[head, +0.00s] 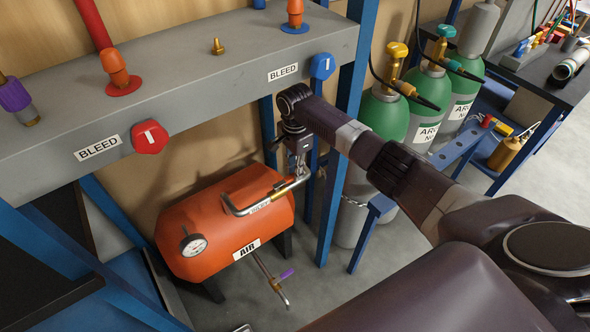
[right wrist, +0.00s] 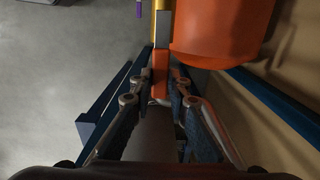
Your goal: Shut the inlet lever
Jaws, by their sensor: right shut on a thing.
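The orange air tank (head: 230,225) lies below the grey bench. A bent metal pipe (head: 232,208) with a small label too small to read and a brass part (head: 281,192) runs along its top. My right gripper (head: 301,172) points down at the pipe's right end. In the right wrist view, my right gripper (right wrist: 163,80) is shut on an orange-red lever (right wrist: 160,57), in line with a brass body (right wrist: 161,5) and beside the tank (right wrist: 217,30). My left gripper is not in view.
A blue post (head: 343,150) stands right of the tank, with green gas cylinders (head: 383,116) beyond. The grey bench (head: 215,75) with red and blue BLEED knobs overhangs above. A purple-handled tap (head: 287,273) hangs below the tank. The floor in front is clear.

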